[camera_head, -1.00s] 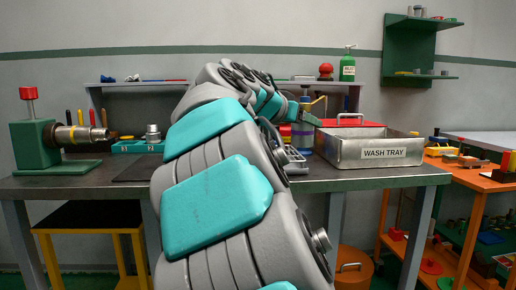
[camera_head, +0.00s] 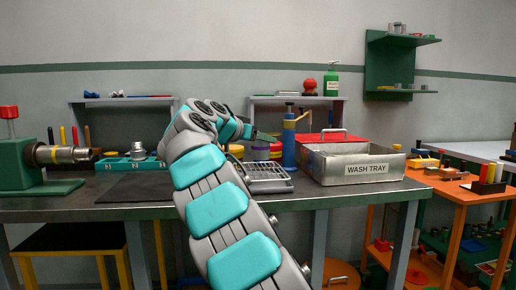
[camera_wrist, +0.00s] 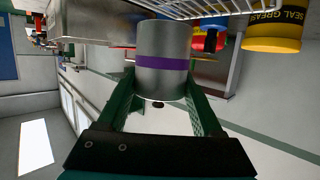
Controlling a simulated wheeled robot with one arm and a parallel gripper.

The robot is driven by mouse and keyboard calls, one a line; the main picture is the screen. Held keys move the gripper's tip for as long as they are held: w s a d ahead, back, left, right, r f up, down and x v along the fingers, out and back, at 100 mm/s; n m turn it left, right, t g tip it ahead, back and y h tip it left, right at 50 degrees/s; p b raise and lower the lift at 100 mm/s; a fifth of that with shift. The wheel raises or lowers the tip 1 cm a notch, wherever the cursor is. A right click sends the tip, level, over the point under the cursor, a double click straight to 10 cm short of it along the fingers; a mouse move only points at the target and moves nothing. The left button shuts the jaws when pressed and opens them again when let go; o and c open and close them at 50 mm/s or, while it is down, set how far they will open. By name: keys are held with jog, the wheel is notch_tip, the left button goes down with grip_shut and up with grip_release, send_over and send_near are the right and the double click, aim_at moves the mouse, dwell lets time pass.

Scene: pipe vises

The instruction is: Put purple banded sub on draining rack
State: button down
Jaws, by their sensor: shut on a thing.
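The purple banded sub (camera_wrist: 163,50) is a grey metal cylinder with a purple band around its middle. My gripper (camera_wrist: 162,95) is shut on it, with green fingers at either side of it in the wrist view. The draining rack (camera_head: 268,180) is a wire rack on a grey tray on the bench, left of the wash tray. Its wires also show along the top edge of the wrist view (camera_wrist: 195,8), close to the sub's end; I cannot tell if they touch.
A blue and yellow pump-like tool (camera_head: 289,140) and coloured tins (camera_head: 262,152) stand behind the rack. A green pipe vise (camera_head: 25,165) and teal socket tray (camera_head: 125,163) are at left.

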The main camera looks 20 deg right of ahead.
aim_at(253, 148)
jog(key=shift+w, duration=0.7)
jog(key=shift+w, duration=0.1)
jog(key=shift+f, duration=1.85)
jog(key=shift+f, duration=0.15)
jog(key=shift+c, duration=0.2)
grip_release()
jog(key=shift+a+r, duration=0.1)
jog(key=shift+r, duration=0.15)
jog(key=b+v, duration=0.1)
jog(key=v, duration=1.1)
